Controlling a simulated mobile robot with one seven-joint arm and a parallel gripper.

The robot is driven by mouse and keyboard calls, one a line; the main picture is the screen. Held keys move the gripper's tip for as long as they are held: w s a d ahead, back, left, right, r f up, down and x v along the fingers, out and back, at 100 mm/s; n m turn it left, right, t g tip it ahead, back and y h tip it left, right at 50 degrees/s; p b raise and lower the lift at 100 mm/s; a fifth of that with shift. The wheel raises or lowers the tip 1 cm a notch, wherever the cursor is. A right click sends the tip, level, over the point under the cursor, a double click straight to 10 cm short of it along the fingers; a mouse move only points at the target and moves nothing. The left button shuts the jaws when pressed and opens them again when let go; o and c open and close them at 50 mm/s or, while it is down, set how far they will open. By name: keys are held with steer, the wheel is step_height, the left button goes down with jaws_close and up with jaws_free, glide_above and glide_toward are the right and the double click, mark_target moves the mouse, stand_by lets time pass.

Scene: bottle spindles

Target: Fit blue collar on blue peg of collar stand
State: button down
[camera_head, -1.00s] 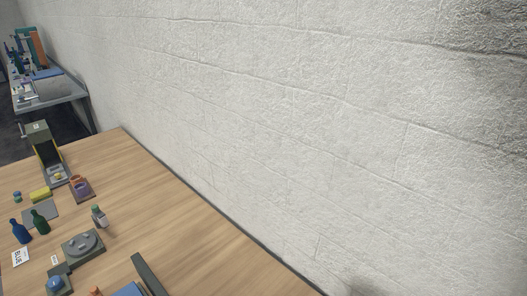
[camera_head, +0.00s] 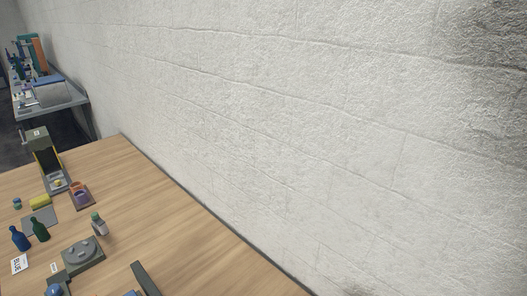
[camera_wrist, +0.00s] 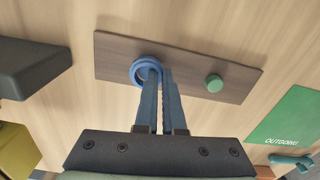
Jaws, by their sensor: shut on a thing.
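In the wrist view, my gripper (camera_wrist: 160,78) reaches down over the collar stand (camera_wrist: 115,50), a dark wooden board lying on the table. Its two long blue-grey fingers are close together and shut on the blue collar (camera_wrist: 137,68), a ring at the left part of the board. The collar is over or just above the board; I cannot tell its height. The blue peg cannot be made out, and the fingers hide part of the ring. A green peg (camera_wrist: 214,83) stands bare to the right. The head view does not show my gripper.
In the wrist view, a green panel (camera_wrist: 292,112) lies at right and a dark block (camera_wrist: 30,68) stands at left. In the head view, a blue bottle (camera_head: 20,239), a green bottle (camera_head: 40,231) and a grey round fixture (camera_head: 82,255) stand on the table (camera_head: 165,220).

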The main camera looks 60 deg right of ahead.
stand_by(0.4)
steer(key=c, duration=0.9)
jaws_free()
steer(key=shift+c, duration=0.2)
steer(key=shift+r, duration=0.15)
steer(key=shift+r+p, duration=3.4)
steer(key=shift+p, duration=0.35)
